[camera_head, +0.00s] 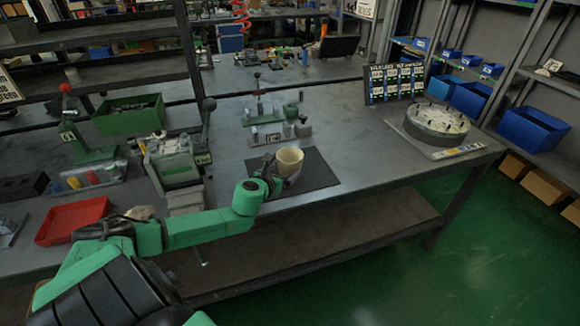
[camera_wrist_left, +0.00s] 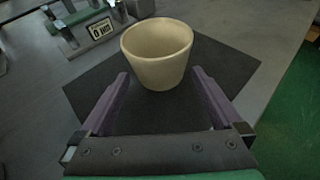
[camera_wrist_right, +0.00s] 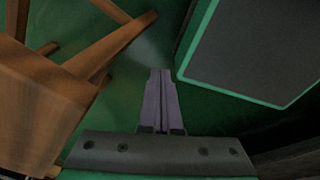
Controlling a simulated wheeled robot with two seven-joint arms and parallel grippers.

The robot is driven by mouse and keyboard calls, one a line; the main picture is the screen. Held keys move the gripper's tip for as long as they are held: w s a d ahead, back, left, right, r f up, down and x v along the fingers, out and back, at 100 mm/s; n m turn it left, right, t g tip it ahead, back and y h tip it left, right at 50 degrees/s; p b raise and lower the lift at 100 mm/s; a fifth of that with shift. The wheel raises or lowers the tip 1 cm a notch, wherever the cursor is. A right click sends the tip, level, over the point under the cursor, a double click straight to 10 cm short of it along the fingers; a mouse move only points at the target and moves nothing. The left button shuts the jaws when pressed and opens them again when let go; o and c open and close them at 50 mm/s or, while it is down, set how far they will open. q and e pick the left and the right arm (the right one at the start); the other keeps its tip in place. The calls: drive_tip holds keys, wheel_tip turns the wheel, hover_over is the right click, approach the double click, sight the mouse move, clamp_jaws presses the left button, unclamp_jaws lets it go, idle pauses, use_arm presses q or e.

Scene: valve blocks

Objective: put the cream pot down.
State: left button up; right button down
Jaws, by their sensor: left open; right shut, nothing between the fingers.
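The cream pot (camera_head: 290,160) stands upright on a dark mat (camera_head: 318,172) near the front edge of the workbench. It also shows in the left wrist view (camera_wrist_left: 158,55), standing on the mat just beyond the fingertips. My left gripper (camera_wrist_left: 160,85) is open, with one purple finger on each side of the near side of the pot and a gap to each. In the head view this gripper (camera_head: 282,172) is partly hidden by its own arm. My right gripper (camera_wrist_right: 161,75) is shut and empty, away from the bench, and shows only in its wrist view.
A green fixture (camera_head: 270,112) with a plate stands behind the mat. A green machine (camera_head: 172,160) and red tray (camera_head: 72,220) are to the left. A round grey turntable (camera_head: 437,122) is at the right. A brown wooden item (camera_wrist_right: 40,105) is near my right gripper.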

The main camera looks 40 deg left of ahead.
sight(285, 170)
use_arm(q)
drive_tip(key=x, duration=0.5)
drive_tip(key=shift+f, duration=0.15)
drive_tip(key=shift+s, duration=0.2)
drive_tip(key=c, duration=0.9)
drive_tip(key=shift+c, duration=1.1)
use_arm(e)
drive_tip(key=shift+s+f, duration=0.3)
drive_tip(key=shift+s, duration=0.5)
